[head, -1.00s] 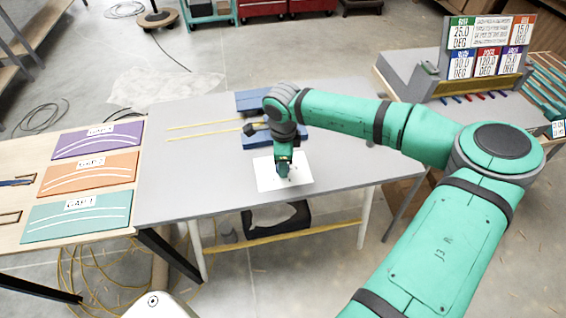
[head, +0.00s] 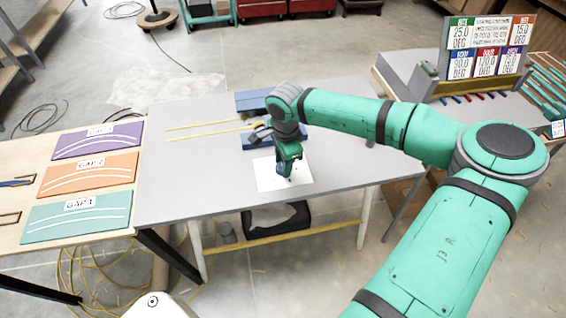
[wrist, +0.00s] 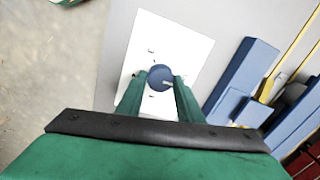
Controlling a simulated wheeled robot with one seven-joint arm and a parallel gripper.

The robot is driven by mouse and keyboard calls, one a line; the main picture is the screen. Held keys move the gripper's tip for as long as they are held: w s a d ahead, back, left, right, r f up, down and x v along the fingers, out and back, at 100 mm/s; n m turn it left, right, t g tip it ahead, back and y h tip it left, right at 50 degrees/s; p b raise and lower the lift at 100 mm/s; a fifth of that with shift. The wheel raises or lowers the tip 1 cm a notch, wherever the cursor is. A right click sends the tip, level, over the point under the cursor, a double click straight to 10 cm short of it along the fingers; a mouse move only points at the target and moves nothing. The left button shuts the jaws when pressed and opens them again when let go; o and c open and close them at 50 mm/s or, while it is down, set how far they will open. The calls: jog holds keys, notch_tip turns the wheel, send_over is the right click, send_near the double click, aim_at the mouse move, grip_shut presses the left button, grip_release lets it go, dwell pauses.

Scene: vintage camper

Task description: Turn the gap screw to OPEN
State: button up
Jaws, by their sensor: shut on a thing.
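The gap screw shows in the wrist view as a round dark blue knob (wrist: 160,78) with a light pointer mark on its right part. It stands over a white plate (wrist: 185,48) with small dark marks, too small to read. My gripper (wrist: 161,80) has its two green fingers on either side of the knob and is shut on it. In the head view the white plate (head: 264,178) lies near the front of the grey table, and my gripper (head: 284,188) is over it. The knob is mostly hidden there by the fingers.
Blue blocks (head: 262,139) and thin yellow rods (head: 205,125) lie behind the plate on the grey table (head: 190,180). Coloured gap panels (head: 80,210) lie on the left bench. A sign board (head: 487,48) stands at the back right. The table's left half is mostly clear.

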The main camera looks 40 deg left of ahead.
jog(key=o, duration=1.1)
jog(key=shift+c, duration=0.2)
notch_tip(320, 180, up, 11)
jog(key=shift+s+d, duration=0.15)
jog(key=shift+d, duration=0.2)
jog(key=shift+f, duration=0.1)
